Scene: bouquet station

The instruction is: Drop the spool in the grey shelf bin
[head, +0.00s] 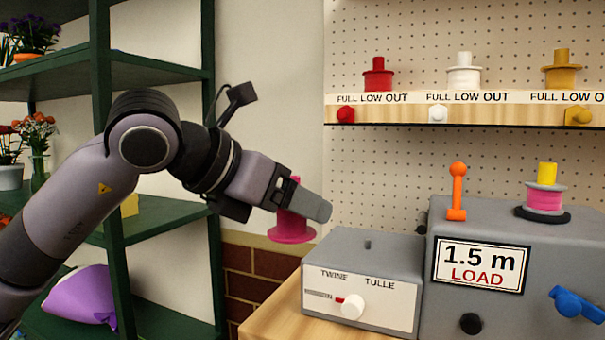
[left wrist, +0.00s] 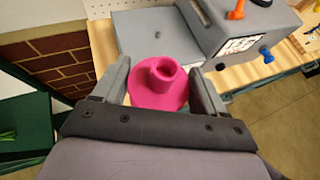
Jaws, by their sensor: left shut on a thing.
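A magenta spool (head: 291,229) with a wide flange is held between the fingers of my left gripper (head: 302,198). It hangs in the air just left of the grey twine/tulle box. In the left wrist view the spool (left wrist: 158,88) sits between the two grey fingers of the left gripper (left wrist: 160,90), its round hub facing the camera. I cannot make out a grey shelf bin in either view. My right gripper is not in view.
The twine/tulle box (head: 362,262) and a grey machine (head: 480,225) with an orange lever stand on a wooden bench (head: 277,313). A ledge (head: 470,111) carries several spools. A green shelf rack (head: 165,230) with flowers and a purple bag (head: 80,296) stands left.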

